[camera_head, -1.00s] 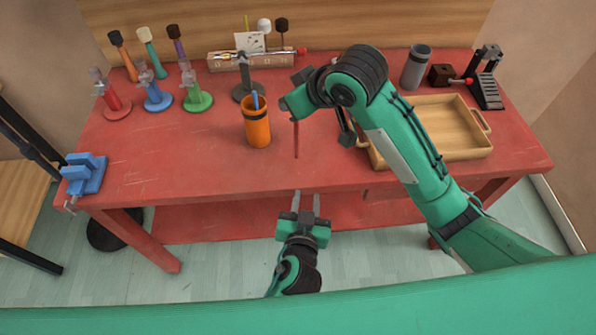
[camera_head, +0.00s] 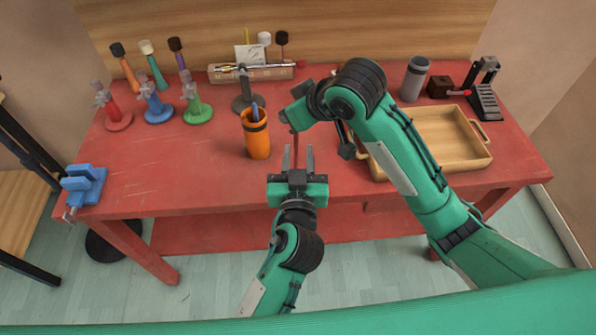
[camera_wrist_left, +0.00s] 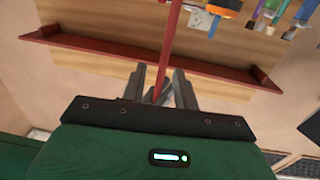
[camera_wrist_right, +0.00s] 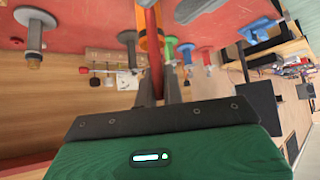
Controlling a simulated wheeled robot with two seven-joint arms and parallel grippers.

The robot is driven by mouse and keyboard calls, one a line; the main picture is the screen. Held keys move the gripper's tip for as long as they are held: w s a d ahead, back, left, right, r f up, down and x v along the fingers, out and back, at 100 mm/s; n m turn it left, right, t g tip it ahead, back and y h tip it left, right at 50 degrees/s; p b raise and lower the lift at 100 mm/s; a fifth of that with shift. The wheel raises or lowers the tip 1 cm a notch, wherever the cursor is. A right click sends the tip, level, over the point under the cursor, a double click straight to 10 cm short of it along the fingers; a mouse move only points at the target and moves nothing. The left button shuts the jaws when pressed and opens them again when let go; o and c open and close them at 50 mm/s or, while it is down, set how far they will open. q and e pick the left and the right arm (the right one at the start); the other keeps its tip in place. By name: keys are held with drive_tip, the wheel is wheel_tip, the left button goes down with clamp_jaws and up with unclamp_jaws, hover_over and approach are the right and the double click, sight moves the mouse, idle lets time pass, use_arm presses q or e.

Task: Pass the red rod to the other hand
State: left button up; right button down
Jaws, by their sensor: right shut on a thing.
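The red rod (camera_head: 295,148) hangs from my right gripper (camera_head: 287,116), which is shut on it above the front half of the red table. In the right wrist view the rod (camera_wrist_right: 153,45) shows between the right gripper's fingers. My left gripper (camera_head: 298,158) is open below the right one, its two fingers pointing up and away towards the rod. In the left wrist view the rod (camera_wrist_left: 171,40) runs down into the gap between the open fingers. I cannot tell whether either finger touches it. The rod's lower end is hidden.
An orange cup (camera_head: 257,138) with a blue thing in it stands just left of the grippers. A wooden tray (camera_head: 487,160) lies to the right, behind my right arm. Several coloured stands, a blue vise (camera_head: 84,184) and a grey cylinder (camera_head: 414,80) are on the table.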

sight(296, 143)
use_arm(q)
drive_tip(key=shift+w+d, duration=0.15)
drive_tip(key=shift+w, duration=1.1)
drive_tip(key=shift+w+d, duration=0.1)
drive_tip(key=shift+w, duration=1.15)
drive_tip(key=shift+d, duration=0.1)
clamp_jaws()
use_arm(e)
drive_tip(key=c, duration=1.5)
unclamp_jaws()
drive_tip(key=shift+o, duration=0.2)
